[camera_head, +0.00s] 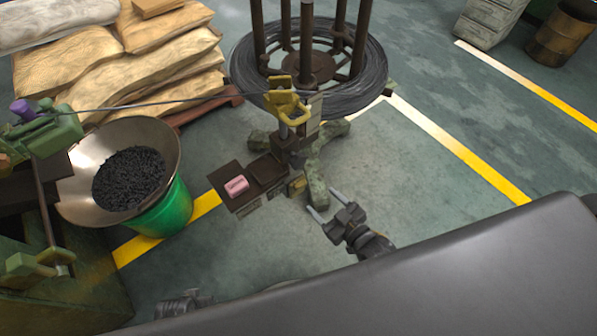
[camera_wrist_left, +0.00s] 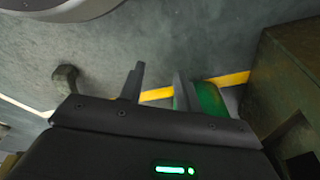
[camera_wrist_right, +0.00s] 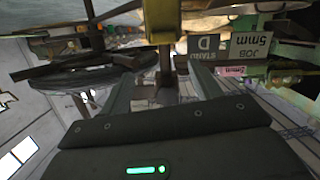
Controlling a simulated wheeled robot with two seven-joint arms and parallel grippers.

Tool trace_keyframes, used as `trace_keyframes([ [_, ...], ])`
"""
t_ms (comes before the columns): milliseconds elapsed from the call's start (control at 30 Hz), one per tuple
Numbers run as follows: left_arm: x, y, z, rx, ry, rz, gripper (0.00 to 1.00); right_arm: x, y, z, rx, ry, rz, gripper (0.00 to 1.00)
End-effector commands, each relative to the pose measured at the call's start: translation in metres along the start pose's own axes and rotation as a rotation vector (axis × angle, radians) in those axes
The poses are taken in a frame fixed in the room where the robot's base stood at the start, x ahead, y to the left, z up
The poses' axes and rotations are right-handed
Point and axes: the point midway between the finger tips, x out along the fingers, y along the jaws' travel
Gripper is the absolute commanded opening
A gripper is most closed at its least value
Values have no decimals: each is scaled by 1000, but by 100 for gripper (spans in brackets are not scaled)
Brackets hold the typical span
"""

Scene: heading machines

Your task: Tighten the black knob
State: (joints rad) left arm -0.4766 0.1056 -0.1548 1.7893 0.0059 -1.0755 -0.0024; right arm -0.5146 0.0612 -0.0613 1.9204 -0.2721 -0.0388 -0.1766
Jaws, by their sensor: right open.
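I cannot make out a black knob for sure in any view. A stand with a yellow clamp head (camera_head: 287,105) rises in the middle of the head view, with a dark block (camera_head: 287,145) below the clamp. My right gripper (camera_head: 327,205) is open and empty, in front of and to the right of the stand. In the right wrist view, a dark post (camera_wrist_right: 165,68) shows between and beyond its fingers. My left gripper (camera_wrist_left: 158,88) is open and empty over floor; in the head view only part of that arm shows at the bottom.
A tray (camera_head: 232,170) with a pink block (camera_head: 236,186) joins the stand. A wire coil (camera_head: 345,98) stands behind. A green bucket (camera_head: 178,208) with a wide pan (camera_head: 80,190) of dark pieces and a green machine (camera_head: 55,135) are left. Floor at right (camera_head: 440,190) is clear.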

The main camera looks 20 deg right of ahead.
Motion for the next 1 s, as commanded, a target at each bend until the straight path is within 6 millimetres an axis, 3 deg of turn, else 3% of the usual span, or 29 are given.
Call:
trace_keyframes([
  [100, -15, -3, -10, -3, 17, -3, 33, -6, 4, -44, -49, 128, 11, 63],
  [267, -30, -3, -16, -5, 23, -4, 33, -14, 6, -75, -82, 201, 17, 63],
  [433, -33, -3, -16, -5, 22, -4, 33, -13, 7, -80, -85, 209, 18, 63],
  [567, -33, -3, -16, -5, 23, -4, 33, -2, 7, -83, -84, 212, 20, 63],
  [1000, -37, -3, -18, -5, 28, -3, 33, 73, 8, -97, -83, 209, 19, 63],
])
